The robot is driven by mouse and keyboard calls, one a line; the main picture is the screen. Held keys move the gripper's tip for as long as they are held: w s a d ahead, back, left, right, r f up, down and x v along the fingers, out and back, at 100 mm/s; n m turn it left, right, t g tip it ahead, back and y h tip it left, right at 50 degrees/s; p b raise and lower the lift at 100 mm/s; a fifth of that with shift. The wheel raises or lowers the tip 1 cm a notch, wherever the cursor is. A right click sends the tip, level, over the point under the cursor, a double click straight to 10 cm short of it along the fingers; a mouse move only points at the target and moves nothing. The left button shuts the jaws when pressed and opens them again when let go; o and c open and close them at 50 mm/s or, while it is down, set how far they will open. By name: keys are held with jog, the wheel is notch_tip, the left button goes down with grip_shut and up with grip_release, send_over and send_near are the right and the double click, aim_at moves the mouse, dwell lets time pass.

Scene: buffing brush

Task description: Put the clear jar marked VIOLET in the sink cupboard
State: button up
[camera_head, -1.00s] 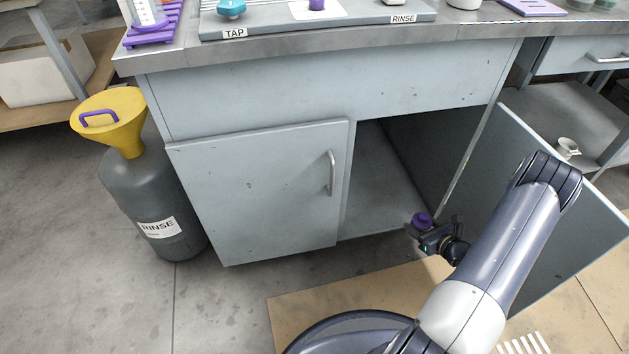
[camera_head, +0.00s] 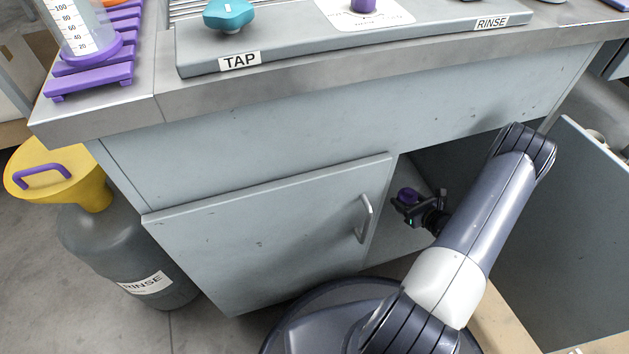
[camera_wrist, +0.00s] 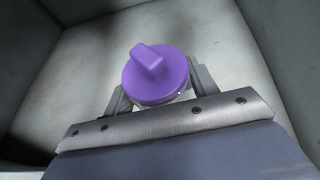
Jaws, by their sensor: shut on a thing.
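My gripper (camera_head: 408,204) is shut on a jar (camera_head: 407,194) with a purple lid, at the open right side of the sink cupboard (camera_head: 265,232). In the wrist view the purple lid with its raised grip bar (camera_wrist: 156,72) fills the middle, between the two fingers of my gripper (camera_wrist: 160,92). Only a sliver of the clear body shows under the lid, and no marking can be read. The pale cupboard floor (camera_wrist: 90,70) lies beyond and below the jar. I cannot tell whether the jar touches it.
The cupboard's left door (camera_head: 270,235) is shut; its right door (camera_head: 570,220) stands open beside my arm. A grey RINSE can (camera_head: 130,255) with a yellow funnel (camera_head: 55,170) stands left. The counter edge (camera_head: 330,75) overhangs above. The cupboard floor around the jar looks clear.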

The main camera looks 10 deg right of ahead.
jog(key=shift+w+a, duration=0.1)
jog(key=shift+w, duration=0.4)
notch_tip(320, 180, down, 10)
jog(key=b, duration=0.4)
jog(key=shift+f+b, duration=0.1)
jog(key=shift+b, duration=0.3)
jog(key=o, duration=1.1)
